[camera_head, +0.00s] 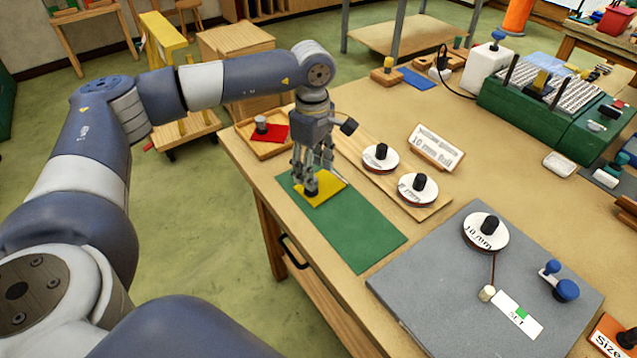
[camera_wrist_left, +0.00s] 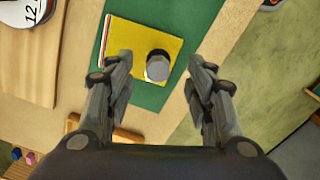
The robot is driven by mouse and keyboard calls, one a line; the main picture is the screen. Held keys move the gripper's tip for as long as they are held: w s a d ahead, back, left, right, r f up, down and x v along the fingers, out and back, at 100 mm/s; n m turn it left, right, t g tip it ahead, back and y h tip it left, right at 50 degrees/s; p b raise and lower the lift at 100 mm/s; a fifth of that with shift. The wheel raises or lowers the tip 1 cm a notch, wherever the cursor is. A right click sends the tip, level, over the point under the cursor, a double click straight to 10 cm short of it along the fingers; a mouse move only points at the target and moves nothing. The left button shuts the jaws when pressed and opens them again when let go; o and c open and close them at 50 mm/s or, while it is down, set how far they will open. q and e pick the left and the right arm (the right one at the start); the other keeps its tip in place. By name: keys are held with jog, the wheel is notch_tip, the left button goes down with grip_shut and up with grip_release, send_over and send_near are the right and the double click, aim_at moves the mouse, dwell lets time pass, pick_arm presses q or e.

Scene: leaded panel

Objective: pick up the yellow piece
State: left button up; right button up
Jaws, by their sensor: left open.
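The yellow piece (camera_head: 325,188) is a flat square with a dark knob near its middle. It lies on the green mat (camera_head: 358,235), toward the mat's far left end. My left gripper (camera_head: 313,178) points down right above it. In the left wrist view the yellow piece (camera_wrist_left: 130,48) lies just ahead of the open fingers of my left gripper (camera_wrist_left: 162,85). The knob (camera_wrist_left: 158,65) stands in line with the gap between the fingertips, and nothing is held. My right gripper is not in view.
A wooden tray with a red piece (camera_head: 272,133) is beside the mat. White discs with black knobs (camera_head: 380,157) stand on a wooden board to the right. A grey board (camera_head: 430,290) with another disc (camera_head: 486,232) lies at the front. The mat's near part is clear.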

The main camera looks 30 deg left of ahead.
aim_at(321, 180)
pick_arm(q)
jog(key=f, duration=0.1)
jog(key=f+p, duration=0.1)
jog(key=f, duration=0.1)
jog(key=shift+a+f, duration=0.3)
jog(key=shift+f, duration=0.05)
jog(key=shift+w+f+p, duration=0.1)
jog(key=shift+f+p, duration=0.25)
jog(key=shift+f, duration=0.2)
jog(key=c, duration=1.1)
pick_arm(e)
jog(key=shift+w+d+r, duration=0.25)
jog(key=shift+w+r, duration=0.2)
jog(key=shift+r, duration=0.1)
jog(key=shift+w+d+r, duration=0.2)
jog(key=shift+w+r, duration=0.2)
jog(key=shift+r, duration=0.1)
